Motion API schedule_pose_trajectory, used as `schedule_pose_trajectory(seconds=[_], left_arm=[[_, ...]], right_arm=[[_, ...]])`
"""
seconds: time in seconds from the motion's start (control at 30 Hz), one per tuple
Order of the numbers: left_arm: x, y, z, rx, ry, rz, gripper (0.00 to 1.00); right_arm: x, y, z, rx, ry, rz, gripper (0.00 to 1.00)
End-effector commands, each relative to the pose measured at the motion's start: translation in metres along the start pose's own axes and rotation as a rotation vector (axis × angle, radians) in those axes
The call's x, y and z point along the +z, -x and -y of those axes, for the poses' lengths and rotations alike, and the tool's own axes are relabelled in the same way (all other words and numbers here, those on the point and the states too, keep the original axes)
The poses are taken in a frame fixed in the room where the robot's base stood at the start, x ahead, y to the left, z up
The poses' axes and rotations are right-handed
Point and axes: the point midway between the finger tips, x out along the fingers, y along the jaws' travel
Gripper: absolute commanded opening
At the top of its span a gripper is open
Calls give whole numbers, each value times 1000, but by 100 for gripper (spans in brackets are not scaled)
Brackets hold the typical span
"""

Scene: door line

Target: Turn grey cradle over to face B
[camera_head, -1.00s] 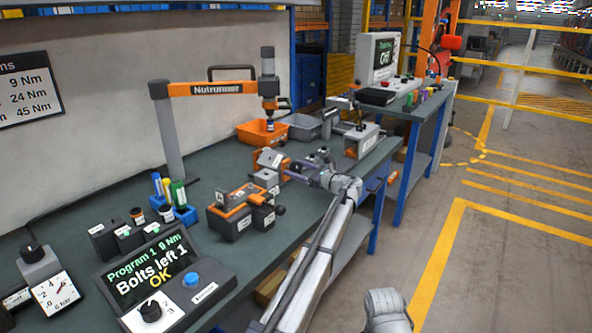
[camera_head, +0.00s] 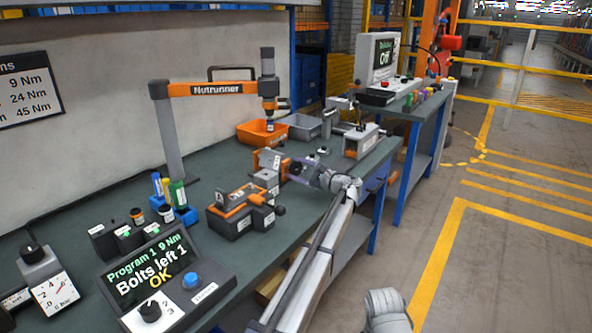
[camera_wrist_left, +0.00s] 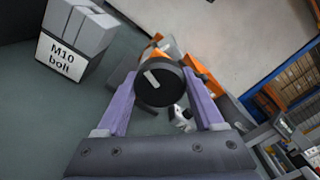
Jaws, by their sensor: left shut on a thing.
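A round black knob (camera_wrist_left: 160,82) with a pale grey pointer bar faces the left wrist camera. My left gripper (camera_head: 291,169) reaches the cradle's right side. Its purple fingers (camera_wrist_left: 160,84) are shut on the knob, one on each side, in the left wrist view. The cradle's face letter is too small to read. The knob hides much of the cradle in the left wrist view. My right gripper cannot be made out.
An orange and grey fixture (camera_head: 240,212) stands close in front of the cradle. An orange bin (camera_head: 262,132) and a grey bin (camera_head: 303,127) are behind. A box labelled M10 bolt (camera_wrist_left: 75,38) shows in the left wrist view. The nutrunner (camera_head: 268,90) hangs behind.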

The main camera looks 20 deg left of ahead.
Motion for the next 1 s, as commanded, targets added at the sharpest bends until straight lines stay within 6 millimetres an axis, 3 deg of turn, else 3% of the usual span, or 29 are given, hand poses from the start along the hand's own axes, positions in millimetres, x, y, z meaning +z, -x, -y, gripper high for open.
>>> schedule_pose_trajectory(seconds=[0.43,0.47,0.73,1.0], left_arm=[[0,1,-1,1,11,-1,14],[0,1,-1,1,11,-1,70],[0,0,0,1,11,0,99],[0,1,0,0,10,0,99]], right_arm=[[0,0,0,0,0,0,0],[0,0,0,0,0,0,0],[0,0,0,0,0,0,0],[0,0,0,0,0,0,0]])
